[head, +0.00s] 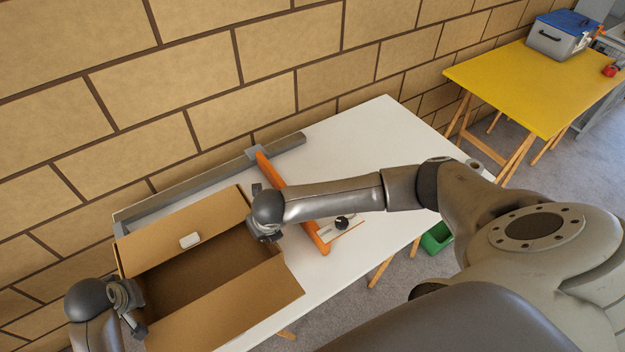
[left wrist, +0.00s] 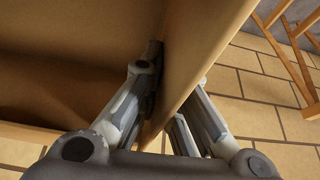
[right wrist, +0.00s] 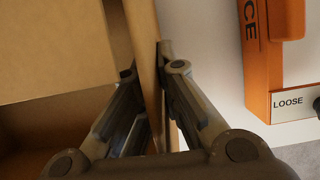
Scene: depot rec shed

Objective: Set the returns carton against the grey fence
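The returns carton (head: 225,312) is an open brown cardboard box on the white table, with its flaps folded out. The grey fence (head: 215,174) is a long bar along the table's wall side. The carton's far flap lies close along the fence; I cannot tell whether they touch. My left gripper (head: 128,300) is at the carton's left end; in the left wrist view its fingers straddle the carton wall (left wrist: 205,45), the outer tip hidden. My right gripper (head: 264,228) is at the right end; its fingers pinch the carton wall (right wrist: 143,40) in the right wrist view.
An orange bar (head: 287,195) crosses the table right of the carton, with a black knob and a "LOOSE" label (right wrist: 295,102). A small white piece (head: 190,241) is on the far flap. The white table (head: 365,135) is clear beyond the bar. A brick wall stands behind.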

